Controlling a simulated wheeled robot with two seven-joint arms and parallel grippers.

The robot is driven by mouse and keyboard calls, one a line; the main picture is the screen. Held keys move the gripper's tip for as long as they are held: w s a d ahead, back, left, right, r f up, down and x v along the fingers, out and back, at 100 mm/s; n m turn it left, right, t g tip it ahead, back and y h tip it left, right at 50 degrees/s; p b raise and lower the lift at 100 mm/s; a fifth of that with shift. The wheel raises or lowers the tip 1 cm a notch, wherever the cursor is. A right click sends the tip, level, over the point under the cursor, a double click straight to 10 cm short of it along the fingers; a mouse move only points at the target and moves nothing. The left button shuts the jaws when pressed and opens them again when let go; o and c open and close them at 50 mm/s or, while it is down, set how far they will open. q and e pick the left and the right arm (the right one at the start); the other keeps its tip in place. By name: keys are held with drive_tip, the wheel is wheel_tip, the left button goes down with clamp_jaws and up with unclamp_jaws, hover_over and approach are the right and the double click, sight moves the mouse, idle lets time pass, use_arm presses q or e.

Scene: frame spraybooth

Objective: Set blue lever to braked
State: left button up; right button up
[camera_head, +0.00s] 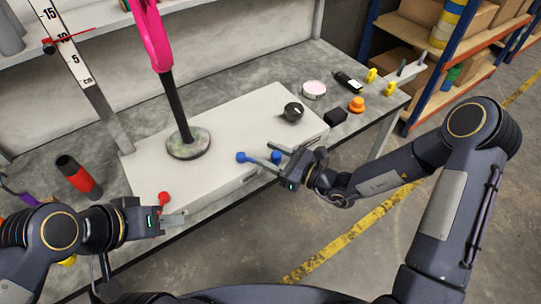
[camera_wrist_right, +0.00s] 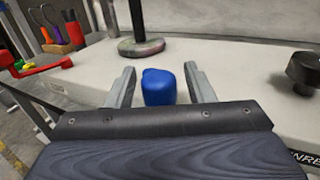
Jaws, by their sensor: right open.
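The blue lever (camera_head: 241,157) sits at the front edge of the pale box, with blue parts at two spots in the head view. My right gripper (camera_head: 277,160) is at the lever, open. In the right wrist view a blue knob (camera_wrist_right: 158,87) lies between the open fingers (camera_wrist_right: 160,88), with a gap on both sides. The fingers partly cover the lever in the head view, so its exact angle and any setting marks are unclear. My left gripper (camera_head: 178,217) is at the box's front left, beside the red lever (camera_head: 163,197); its finger opening is unclear.
The pale box (camera_head: 230,120) stands on a grey bench, carrying a black knob (camera_head: 293,111) and a round base (camera_head: 188,144) with a pink-topped post. A red cylinder (camera_head: 78,177) is at left. Small items lie at the bench's right end. The floor in front is clear.

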drive_tip(key=shift+a, duration=0.1)
clamp_jaws()
idle(0.3)
